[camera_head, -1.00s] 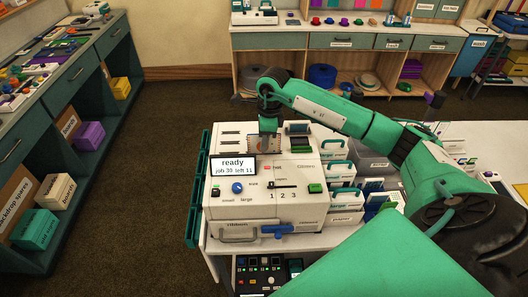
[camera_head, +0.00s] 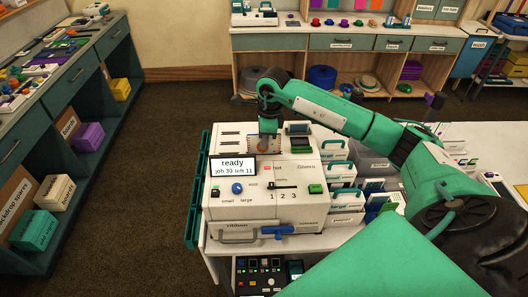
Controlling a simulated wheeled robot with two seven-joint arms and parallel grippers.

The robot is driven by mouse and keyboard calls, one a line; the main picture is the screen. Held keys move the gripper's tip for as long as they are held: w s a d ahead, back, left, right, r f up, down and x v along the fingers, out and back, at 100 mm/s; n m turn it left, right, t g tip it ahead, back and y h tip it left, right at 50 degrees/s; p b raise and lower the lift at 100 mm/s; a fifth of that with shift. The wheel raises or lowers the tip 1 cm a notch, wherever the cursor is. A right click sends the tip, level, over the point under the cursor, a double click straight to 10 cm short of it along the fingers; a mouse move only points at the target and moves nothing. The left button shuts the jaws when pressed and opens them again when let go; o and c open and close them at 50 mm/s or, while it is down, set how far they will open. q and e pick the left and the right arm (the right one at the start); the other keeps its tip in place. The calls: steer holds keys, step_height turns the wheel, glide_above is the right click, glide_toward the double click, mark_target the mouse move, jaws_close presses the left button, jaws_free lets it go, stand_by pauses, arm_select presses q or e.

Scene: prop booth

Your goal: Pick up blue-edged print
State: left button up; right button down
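A small print (camera_head: 264,144) with an orange-brown picture shows at the top of the printer, just behind the front panel. Its edge colour is too small to make out for certain. My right gripper (camera_head: 269,128) points down right at this print, over the printer's top. Its fingertips are small and partly hidden, so I cannot tell whether they are closed on the print. My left gripper is out of view.
White boxes with teal handles (camera_head: 343,199) stand close along the printer's right side. A teal rack (camera_head: 194,200) hangs at the bench's left edge. A control panel (camera_head: 262,272) sits below. Open brown floor (camera_head: 150,190) lies to the left.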

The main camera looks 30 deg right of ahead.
step_height(320, 180, up, 21)
steer(key=b, duration=0.4)
steer(key=shift+f, duration=0.2)
stand_by(0.4)
steer(key=shift+f, duration=0.1)
